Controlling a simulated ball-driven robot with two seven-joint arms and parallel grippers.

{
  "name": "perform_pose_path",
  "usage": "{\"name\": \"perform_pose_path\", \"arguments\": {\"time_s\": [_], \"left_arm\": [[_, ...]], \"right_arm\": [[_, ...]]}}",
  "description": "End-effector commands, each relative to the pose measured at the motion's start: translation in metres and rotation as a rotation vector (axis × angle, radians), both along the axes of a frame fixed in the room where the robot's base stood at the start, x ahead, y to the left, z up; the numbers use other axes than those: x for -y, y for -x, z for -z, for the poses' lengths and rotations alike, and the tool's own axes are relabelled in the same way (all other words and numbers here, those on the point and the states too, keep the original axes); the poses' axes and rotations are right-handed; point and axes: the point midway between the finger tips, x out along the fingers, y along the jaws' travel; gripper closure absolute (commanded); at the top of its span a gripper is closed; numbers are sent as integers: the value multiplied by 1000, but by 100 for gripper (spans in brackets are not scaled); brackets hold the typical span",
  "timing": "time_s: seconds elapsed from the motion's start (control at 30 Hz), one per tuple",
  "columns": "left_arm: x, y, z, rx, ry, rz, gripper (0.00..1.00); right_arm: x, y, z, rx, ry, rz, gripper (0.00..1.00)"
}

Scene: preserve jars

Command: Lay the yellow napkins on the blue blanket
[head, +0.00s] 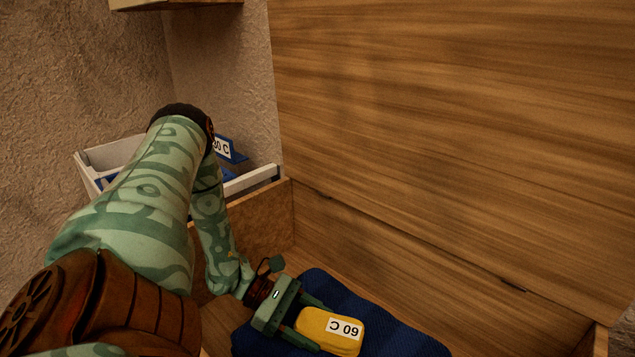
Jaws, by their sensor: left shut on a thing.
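The yellow napkins (315,326) form a soft-edged block with a white "60 C" label, which reads upside down in the head view. My left gripper (312,322) reaches in from the left and is shut on the yellow napkins, with a finger along each side. The blue blanket (390,333) lies folded under and around them inside a wooden chest (335,225). The napkins appear over the blanket; I cannot tell whether they touch it. My right gripper is not in view.
The chest's raised wooden lid (450,110) stands at the back right. A white crate (250,181) with a blue "30 C" tag (229,149) stands behind my left arm, by the wall. A wooden shelf edge (170,4) shows at the top left.

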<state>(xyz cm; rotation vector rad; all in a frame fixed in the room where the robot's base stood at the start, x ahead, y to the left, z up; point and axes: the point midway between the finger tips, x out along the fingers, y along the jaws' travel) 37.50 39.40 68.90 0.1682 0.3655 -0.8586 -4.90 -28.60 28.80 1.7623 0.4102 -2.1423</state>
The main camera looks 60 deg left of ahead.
Motion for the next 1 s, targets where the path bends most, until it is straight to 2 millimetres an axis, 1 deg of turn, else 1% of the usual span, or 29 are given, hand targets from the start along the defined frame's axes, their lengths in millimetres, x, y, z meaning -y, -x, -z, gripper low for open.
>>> {"name": "perform_pose_path", "arguments": {"time_s": [0.13,0.27,0.3,0.37,0.6,0.7,0.83,1.0], "left_arm": [[0,0,-2,0,-3,1,62],[0,0,2,-1,-2,0,62],[0,0,2,0,-3,1,33],[0,0,1,0,-3,1,17],[0,0,1,0,-3,1,17],[0,0,-4,1,-3,1,17],[-15,11,-14,6,-5,-2,17],[-38,31,-27,5,-4,0,17]], "right_arm": [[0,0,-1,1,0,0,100],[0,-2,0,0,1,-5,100],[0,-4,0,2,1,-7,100],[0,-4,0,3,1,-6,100],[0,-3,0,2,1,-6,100],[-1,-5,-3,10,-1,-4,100],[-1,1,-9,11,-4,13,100],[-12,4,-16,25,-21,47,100]]}}
